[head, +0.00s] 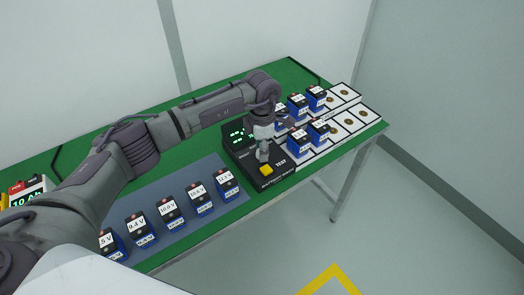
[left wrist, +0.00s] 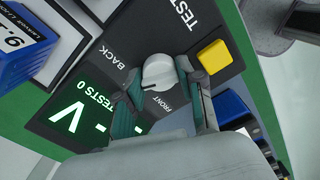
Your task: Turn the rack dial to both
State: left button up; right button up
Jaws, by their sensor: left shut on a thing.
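The rack dial (left wrist: 159,72) is a round white knob on the black tester panel (left wrist: 95,85) in the left wrist view. The words BACK and FRONT are printed beside it; I see no BOTH label, and the fingers cover part of the surround. A short dark line shows at the knob's lower edge; which label it points to I cannot tell. My left gripper (left wrist: 160,92) is shut on the dial, one finger on each side. In the head view my left gripper (head: 263,150) reaches down over the tester (head: 236,149) and hides the dial. My right gripper is not in view.
A yellow button (head: 266,170) marked TEST sits close to the dial. Several blue batteries (head: 168,211) stand on a grey mat (head: 195,172) to the left. More batteries (head: 317,98) stand on white cards (head: 367,114) to the right. A green-lit display (left wrist: 68,110) is on the tester.

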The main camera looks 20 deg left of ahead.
pick_arm(q)
jog(key=shift+n+b, duration=0.55)
jog(key=shift+n, duration=1.65)
